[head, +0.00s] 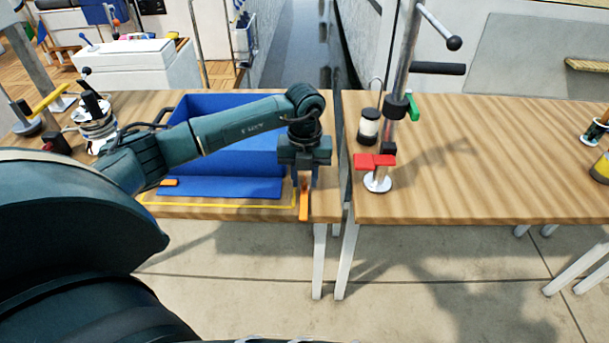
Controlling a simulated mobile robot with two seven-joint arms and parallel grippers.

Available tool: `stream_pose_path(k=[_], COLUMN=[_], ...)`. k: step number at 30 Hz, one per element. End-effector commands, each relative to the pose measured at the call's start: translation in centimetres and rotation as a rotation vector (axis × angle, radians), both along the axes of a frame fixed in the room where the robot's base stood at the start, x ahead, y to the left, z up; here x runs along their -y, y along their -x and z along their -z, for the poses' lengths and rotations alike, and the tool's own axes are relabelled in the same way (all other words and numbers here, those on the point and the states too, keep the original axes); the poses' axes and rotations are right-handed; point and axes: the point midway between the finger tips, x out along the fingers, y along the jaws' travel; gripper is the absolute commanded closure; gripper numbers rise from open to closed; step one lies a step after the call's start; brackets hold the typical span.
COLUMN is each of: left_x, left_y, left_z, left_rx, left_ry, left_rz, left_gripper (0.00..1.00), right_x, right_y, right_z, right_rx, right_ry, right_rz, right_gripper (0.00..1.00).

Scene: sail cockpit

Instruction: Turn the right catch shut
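A blue box (225,150) stands on the left wooden table, with a blue flap or front panel (225,188) along its near side. The right catch (304,206) is an orange bar at the box's near right corner, and it points toward me past the table edge. The left catch (170,182) is a small orange piece lying sideways at the near left. My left gripper (304,180) points down right over the right catch, with its fingertips at the bar's far part. Whether the fingers close on it is hidden by the gripper's body. My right gripper is out of view.
A yellow outline (220,206) marks the tabletop around the box. A winch-like drum (97,128) is at the left.

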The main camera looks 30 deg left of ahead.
Motion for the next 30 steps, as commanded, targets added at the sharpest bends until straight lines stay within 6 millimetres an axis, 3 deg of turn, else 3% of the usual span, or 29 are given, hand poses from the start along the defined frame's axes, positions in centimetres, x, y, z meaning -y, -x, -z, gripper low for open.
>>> stream_pose_path(k=[7,17,30], left_x=[0.01,0.01,0.02], left_y=[0.01,0.00,-0.01], left_z=[0.06,0.03,0.00], left_rx=[0.000,0.000,0.000], left_ry=[0.000,0.000,0.000], left_rz=[0.000,0.000,0.000], left_gripper=[0.73,1.00,1.00], right_x=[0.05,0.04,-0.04], right_y=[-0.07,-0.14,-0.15], right_z=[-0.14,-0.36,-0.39], right_rx=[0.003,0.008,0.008], right_ry=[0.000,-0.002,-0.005], right_rz=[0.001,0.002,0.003], right_gripper=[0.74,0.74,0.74])
